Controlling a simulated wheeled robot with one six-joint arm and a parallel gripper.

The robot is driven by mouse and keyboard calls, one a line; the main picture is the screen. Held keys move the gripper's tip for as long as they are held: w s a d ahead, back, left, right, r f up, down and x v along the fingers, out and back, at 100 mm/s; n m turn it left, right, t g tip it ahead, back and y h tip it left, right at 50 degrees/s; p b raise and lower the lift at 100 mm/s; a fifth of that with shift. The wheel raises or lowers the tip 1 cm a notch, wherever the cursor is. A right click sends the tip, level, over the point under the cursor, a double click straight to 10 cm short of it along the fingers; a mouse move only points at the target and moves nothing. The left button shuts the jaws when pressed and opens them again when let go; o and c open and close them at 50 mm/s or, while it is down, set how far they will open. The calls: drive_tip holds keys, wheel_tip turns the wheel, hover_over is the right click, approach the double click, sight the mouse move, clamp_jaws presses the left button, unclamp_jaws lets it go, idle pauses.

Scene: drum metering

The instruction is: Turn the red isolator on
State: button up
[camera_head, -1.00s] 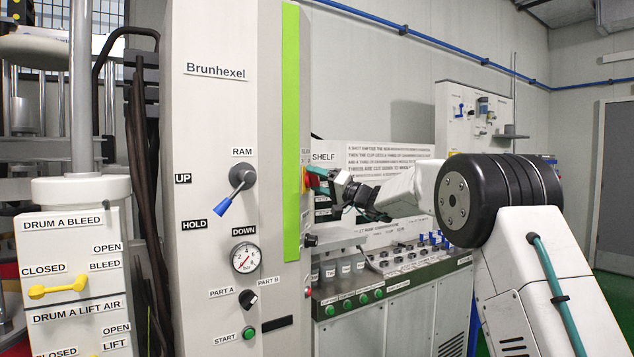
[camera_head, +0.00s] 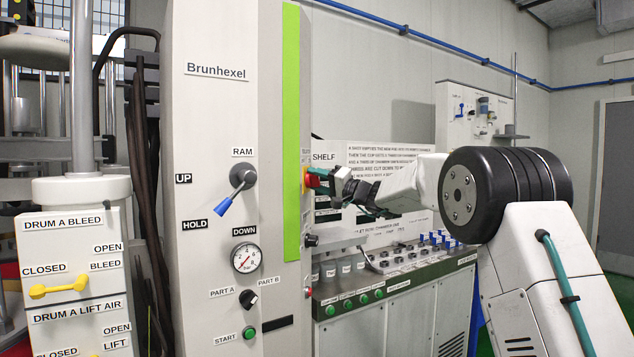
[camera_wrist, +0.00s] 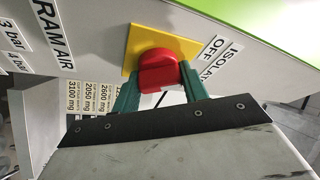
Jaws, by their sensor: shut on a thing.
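The red isolator knob (camera_wrist: 158,72) sits on a yellow plate (camera_wrist: 181,43) on the side of the machine column. In the wrist view, a label reading "ISOLAT" and "OFF" lies to the right of the plate. My gripper (camera_wrist: 160,92) has its green fingers on either side of the red knob, shut on it. In the head view, the red knob (camera_head: 312,181) shows small at the column's right edge, with my gripper (camera_head: 322,183) reaching it from the right. The fingertips partly hide the knob's sides.
The column face (camera_head: 222,120) carries a blue-tipped ram lever (camera_head: 236,190), a gauge (camera_head: 246,258) and a green start button (camera_head: 249,333). A bench (camera_head: 390,290) with several buttons and bottles stands below my arm. Labels and the green strip (camera_head: 291,130) are close to the knob.

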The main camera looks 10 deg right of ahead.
drive_tip(key=m+h, duration=0.1)
drive_tip(key=m, duration=0.4)
drive_tip(key=shift+h, duration=0.4)
drive_tip(key=m+g+h, duration=0.1)
drive_tip(key=m, duration=0.2)
drive_tip(key=m+g, duration=0.2)
drive_tip(key=m, duration=0.2)
drive_tip(key=shift+h, duration=0.3)
drive_tip(key=shift+m+g, duration=0.7)
drive_tip(key=shift+m, duration=0.4)
drive_tip(key=o, duration=1)
drive_tip(key=shift+r, duration=0.1)
drive_tip(key=v, duration=0.8)
drive_tip(key=shift+w, duration=0.1)
